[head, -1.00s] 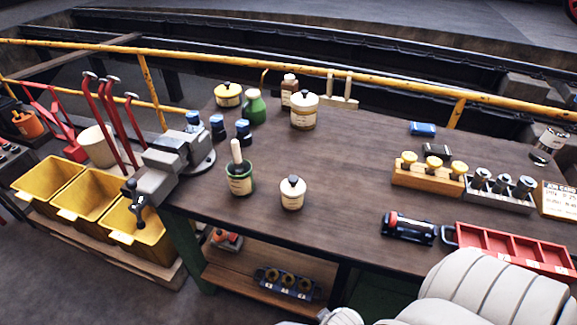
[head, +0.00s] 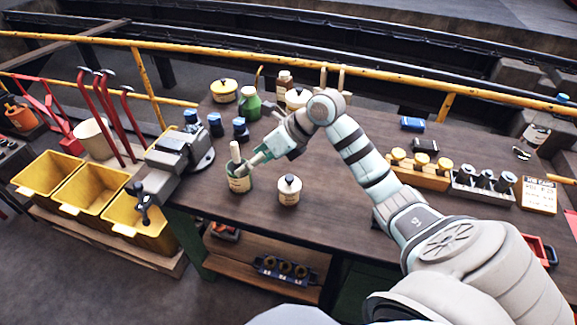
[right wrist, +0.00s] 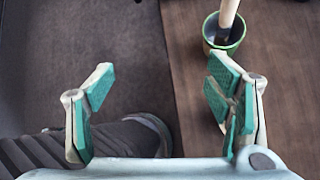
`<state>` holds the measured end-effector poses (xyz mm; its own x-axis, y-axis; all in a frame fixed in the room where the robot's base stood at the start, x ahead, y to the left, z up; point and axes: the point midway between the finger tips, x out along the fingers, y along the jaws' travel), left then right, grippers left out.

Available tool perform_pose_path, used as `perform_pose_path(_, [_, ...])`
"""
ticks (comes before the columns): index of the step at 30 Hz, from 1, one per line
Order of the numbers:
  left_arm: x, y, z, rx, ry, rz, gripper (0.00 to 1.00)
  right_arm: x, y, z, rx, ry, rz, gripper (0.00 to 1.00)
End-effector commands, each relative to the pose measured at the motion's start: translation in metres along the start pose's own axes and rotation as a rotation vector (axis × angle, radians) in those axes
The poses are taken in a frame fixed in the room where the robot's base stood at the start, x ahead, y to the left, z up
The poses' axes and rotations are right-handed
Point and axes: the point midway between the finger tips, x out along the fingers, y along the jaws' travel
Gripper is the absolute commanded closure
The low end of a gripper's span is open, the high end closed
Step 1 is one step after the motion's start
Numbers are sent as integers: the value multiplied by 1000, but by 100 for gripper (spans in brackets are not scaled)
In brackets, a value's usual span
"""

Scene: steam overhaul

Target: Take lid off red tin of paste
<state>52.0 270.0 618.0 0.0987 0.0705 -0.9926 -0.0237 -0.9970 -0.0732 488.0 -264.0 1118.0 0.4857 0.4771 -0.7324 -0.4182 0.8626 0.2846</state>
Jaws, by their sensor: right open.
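I cannot pick out a red tin of paste in either view. Lidded pots on the bench are a small cream pot with a dark knob (head: 289,191), a yellow tin with a black knob (head: 224,91) and a cream jar (head: 297,97), partly behind my right arm. My right gripper (head: 260,156) reaches over the bench beside a green pot (head: 239,183) with a pale handle standing in it. In the right wrist view, the gripper (right wrist: 160,80) is open and empty, and the green pot (right wrist: 225,38) lies beyond its right finger. My left gripper is not in view.
A grey vise (head: 178,155) is at the bench's left corner, near several blue-capped bottles (head: 215,124). A green bottle (head: 250,104) stands behind. Wooden and grey racks (head: 418,174) and a sign card (head: 539,194) are at right.

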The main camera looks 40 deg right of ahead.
Motion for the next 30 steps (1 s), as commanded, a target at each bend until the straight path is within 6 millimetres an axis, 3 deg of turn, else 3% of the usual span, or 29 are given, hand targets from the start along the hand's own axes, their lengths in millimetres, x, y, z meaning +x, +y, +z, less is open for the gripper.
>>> perform_pose_path(1, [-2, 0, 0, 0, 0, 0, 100, -22, -31, -11, -3, 119, -124, 27])
perform_pose_path(3, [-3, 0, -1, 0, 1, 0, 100, -53, -64, -30, 27, 270, -265, 27])
perform_pose_path(5, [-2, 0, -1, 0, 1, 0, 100, -70, -79, -41, 56, 345, -335, 27])
perform_pose_path(7, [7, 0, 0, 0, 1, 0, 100, -73, -88, -51, 74, 387, -369, 27])
perform_pose_path(13, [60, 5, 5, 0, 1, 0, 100, -24, -107, -77, 76, 394, -370, 27])
perform_pose_path(17, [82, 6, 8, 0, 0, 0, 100, -2, -115, -86, 76, 395, -369, 27])
perform_pose_path(30, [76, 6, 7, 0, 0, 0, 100, 48, -126, -101, 75, 395, -369, 27])
